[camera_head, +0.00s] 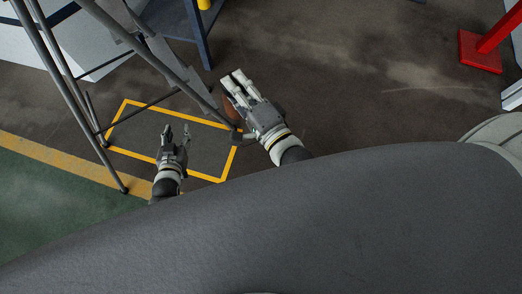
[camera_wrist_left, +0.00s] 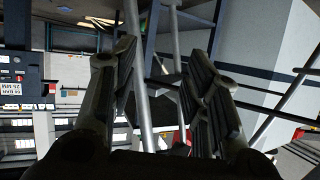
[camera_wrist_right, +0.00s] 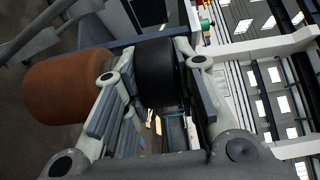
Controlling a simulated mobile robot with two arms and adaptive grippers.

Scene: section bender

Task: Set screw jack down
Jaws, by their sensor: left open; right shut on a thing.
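My right gripper (camera_head: 236,84) is shut on the screw jack, which is mostly hidden under the hand in the head view; a brown edge (camera_head: 230,106) shows beside the fingers. In the right wrist view the screw jack shows as a rusty-brown rounded body (camera_wrist_right: 62,88) with a black cylindrical part (camera_wrist_right: 155,72) between the fingers. It lies sideways in that picture. My left gripper (camera_head: 174,132) is open and empty above the yellow-outlined floor rectangle (camera_head: 127,102). Its spread fingers also show in the left wrist view (camera_wrist_left: 160,95). Whether the jack touches anything below is not clear.
A grey tubular frame (camera_head: 65,82) stands at the left, with legs reaching into the marked rectangle. A blue stand (camera_head: 199,35) is behind it. A red post base (camera_head: 479,52) is at the far right. Dark floor between them is clear.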

